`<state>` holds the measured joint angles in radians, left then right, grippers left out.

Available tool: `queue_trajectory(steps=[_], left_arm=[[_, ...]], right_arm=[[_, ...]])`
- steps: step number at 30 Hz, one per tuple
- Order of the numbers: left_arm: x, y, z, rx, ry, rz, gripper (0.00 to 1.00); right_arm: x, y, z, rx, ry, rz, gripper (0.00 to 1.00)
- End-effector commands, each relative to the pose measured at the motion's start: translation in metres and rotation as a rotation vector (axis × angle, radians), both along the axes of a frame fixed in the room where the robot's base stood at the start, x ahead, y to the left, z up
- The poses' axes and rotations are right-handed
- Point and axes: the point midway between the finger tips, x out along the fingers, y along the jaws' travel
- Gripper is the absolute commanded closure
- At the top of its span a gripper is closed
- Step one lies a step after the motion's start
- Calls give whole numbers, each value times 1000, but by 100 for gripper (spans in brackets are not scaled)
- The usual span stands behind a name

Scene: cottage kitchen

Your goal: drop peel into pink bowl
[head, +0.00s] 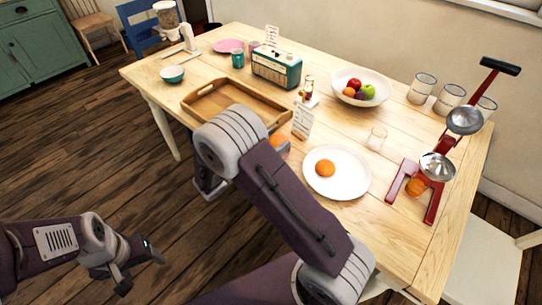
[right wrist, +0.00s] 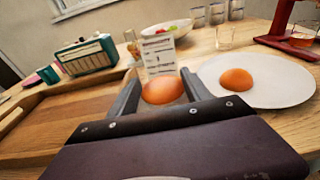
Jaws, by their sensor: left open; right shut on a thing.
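My right gripper (right wrist: 160,92) is shut on an orange peel half (right wrist: 163,90), its rounded side up, in the right wrist view. In the head view the peel (head: 281,140) shows just past my arm, which hides most of the gripper. It is held near the table's front edge, between the wooden tray and the white plate. A pink, shallow dish (head: 229,46) lies at the far left of the table; I cannot tell whether it is a bowl or a plate. My left gripper (head: 138,268) is open and empty, low over the floor.
The wooden tray (head: 190,103) looks empty. A second orange half (head: 325,168) lies on the white plate (head: 350,187). A teal bowl (head: 172,75), teal radio (head: 277,68), fruit bowl (head: 375,102), glasses (head: 421,88) and red juicer press (head: 433,205) also stand on the table.

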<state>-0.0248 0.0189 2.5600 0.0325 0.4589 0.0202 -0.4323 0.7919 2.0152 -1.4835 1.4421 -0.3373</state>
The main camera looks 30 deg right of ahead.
Motion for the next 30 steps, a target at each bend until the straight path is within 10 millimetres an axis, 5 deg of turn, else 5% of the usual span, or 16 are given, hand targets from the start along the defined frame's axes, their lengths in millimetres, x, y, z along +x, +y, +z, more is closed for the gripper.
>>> queue_trajectory(steps=[3,11,12,14,24,30], left_arm=[[0,0,-19,0,0,0,33],[0,0,-17,0,0,0,33],[0,0,-17,0,0,0,33],[0,0,-17,0,0,0,33],[0,0,-17,0,0,0,33],[0,0,-10,0,0,0,33]], right_arm=[[0,0,-19,0,0,0,60],[0,0,-18,0,0,0,60],[0,0,-18,0,0,0,35],[0,0,-18,0,0,0,18],[-1,2,-17,0,0,1,18],[-14,38,-10,0,-1,6,18]])
